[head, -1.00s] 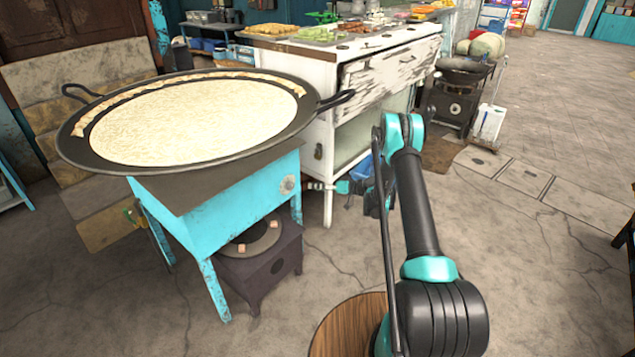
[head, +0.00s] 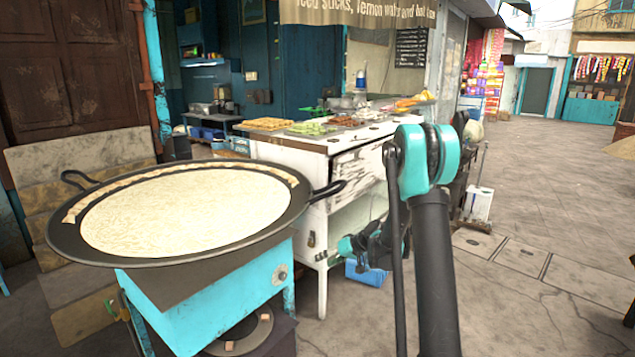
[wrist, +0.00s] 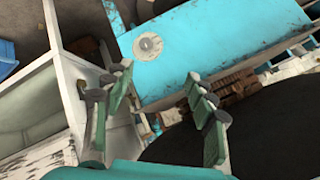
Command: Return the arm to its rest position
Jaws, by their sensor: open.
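My arm stands at the right of the head view, a teal joint (head: 425,158) above a dark link. My gripper (head: 330,252) is lower, in front of the white cart, partly hidden by the arm. In the wrist view my gripper (wrist: 160,85) has its two green fingers spread apart with nothing between them. Beyond the fingers is the blue stand (wrist: 215,45) with its round knob. The stand (head: 205,310) carries a large black pan (head: 65,240) holding a wide, pale, milky layer (head: 185,210).
The white cart (head: 350,185) with food trays stands behind my gripper. A blue bin (head: 370,272) sits under it. The pan's handle (head: 328,190) sticks out toward the cart. A burner (head: 240,335) is under the stand. Open paved floor (head: 590,240) lies to the right.

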